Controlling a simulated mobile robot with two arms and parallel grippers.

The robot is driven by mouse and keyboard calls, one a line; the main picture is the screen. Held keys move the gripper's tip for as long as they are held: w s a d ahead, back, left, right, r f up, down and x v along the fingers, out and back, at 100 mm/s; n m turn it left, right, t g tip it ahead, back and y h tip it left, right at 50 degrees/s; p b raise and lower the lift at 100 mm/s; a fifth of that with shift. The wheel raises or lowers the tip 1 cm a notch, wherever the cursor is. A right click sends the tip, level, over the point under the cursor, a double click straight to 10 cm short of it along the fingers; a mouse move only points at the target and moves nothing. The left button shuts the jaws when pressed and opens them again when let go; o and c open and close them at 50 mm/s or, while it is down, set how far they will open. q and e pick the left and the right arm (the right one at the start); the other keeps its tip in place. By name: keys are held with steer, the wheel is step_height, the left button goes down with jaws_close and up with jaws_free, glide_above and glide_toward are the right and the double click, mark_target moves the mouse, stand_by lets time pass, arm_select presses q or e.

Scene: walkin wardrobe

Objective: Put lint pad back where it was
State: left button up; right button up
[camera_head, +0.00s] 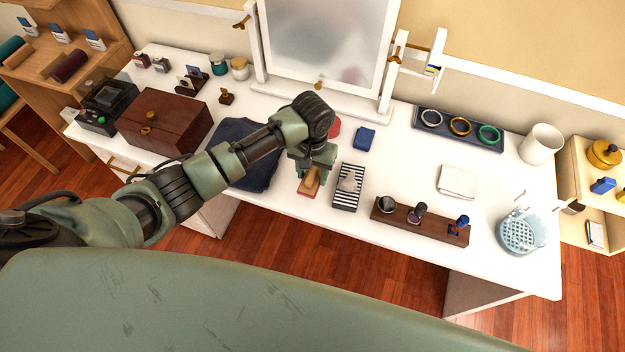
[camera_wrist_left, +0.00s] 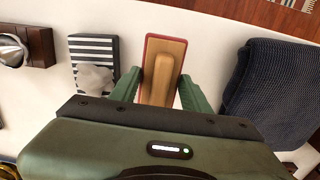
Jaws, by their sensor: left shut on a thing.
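The lint pad (camera_wrist_left: 162,70) is a tan wooden block with a red edge. My left gripper (camera_wrist_left: 160,92) is shut on it, one finger on each side, in the left wrist view. In the head view the lint pad (camera_head: 309,182) shows below my left gripper (camera_head: 312,172), over the white table near its front edge. I cannot tell whether it touches the table. A dark blue folded garment (camera_head: 243,152) lies to its left. A black-and-white striped box (camera_head: 348,188) with a pale crumpled thing in it is to its right. My right gripper is not in view.
A wooden stand (camera_head: 420,221) with several small items is to the right of the striped box. A brown chest (camera_head: 163,121) stands at the left. A blue box (camera_head: 365,138) and a mirror (camera_head: 325,45) are behind. A white folded cloth (camera_head: 457,182) lies at the right.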

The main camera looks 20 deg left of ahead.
mark_target(312, 172)
arm_select(q)
steer(key=shift+f, duration=2.1)
steer(key=shift+f, duration=0.2)
steer(key=o, duration=1.3)
steer(key=shift+r, duration=0.15)
step_height(312, 172, up, 12)
steer(key=shift+r+b, duration=0.1)
steer(key=shift+b, duration=0.55)
